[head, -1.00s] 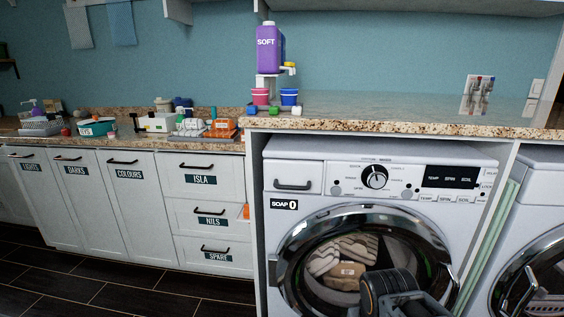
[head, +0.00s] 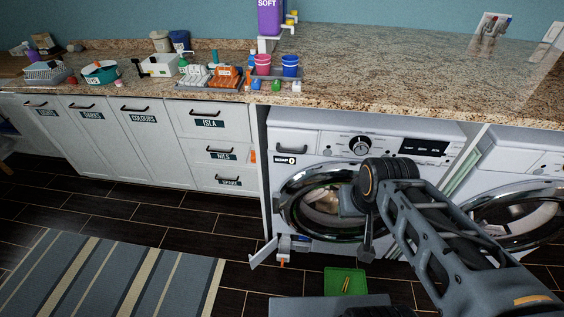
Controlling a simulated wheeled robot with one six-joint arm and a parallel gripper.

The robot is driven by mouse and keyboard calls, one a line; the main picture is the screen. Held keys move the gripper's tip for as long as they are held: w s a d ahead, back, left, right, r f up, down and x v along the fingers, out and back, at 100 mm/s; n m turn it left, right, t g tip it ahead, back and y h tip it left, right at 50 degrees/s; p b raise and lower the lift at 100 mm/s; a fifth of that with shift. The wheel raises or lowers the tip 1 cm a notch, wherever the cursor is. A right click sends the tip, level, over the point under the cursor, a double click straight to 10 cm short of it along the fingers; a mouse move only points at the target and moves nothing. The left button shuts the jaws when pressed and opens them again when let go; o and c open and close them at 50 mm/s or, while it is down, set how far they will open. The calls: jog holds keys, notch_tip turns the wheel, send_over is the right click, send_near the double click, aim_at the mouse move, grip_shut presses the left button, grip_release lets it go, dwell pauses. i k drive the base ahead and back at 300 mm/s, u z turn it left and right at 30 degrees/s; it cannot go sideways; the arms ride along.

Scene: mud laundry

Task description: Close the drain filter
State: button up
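The drain filter compartment (head: 293,244) is at the bottom left of the front-loading washing machine (head: 310,143). Its small white flap (head: 263,253) stands open, swung out to the left. A small orange part (head: 283,262) shows just below the opening. I cannot tell how far the filter itself is screwed in. My arm comes in from the lower right, in front of the machine door. My gripper (head: 367,252) hangs below the wrist, to the right of the compartment and apart from it. Its fingers are too small and dark to tell their opening.
A green tray (head: 334,281) with thin yellow items lies on the floor below the machine. A striped rug (head: 110,280) lies to the left on dark floor tiles. A second machine (head: 520,200) stands at the right. The countertop (head: 390,75) holds laundry items at the left.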

aim_at(283, 255)
jog(key=z, duration=0.5)
jog(key=k, duration=0.75)
jog(key=u, duration=0.75)
jog(key=i, duration=0.45)
jog(key=u, duration=0.65)
jog(key=k, duration=0.15)
jog(key=z, duration=0.65)
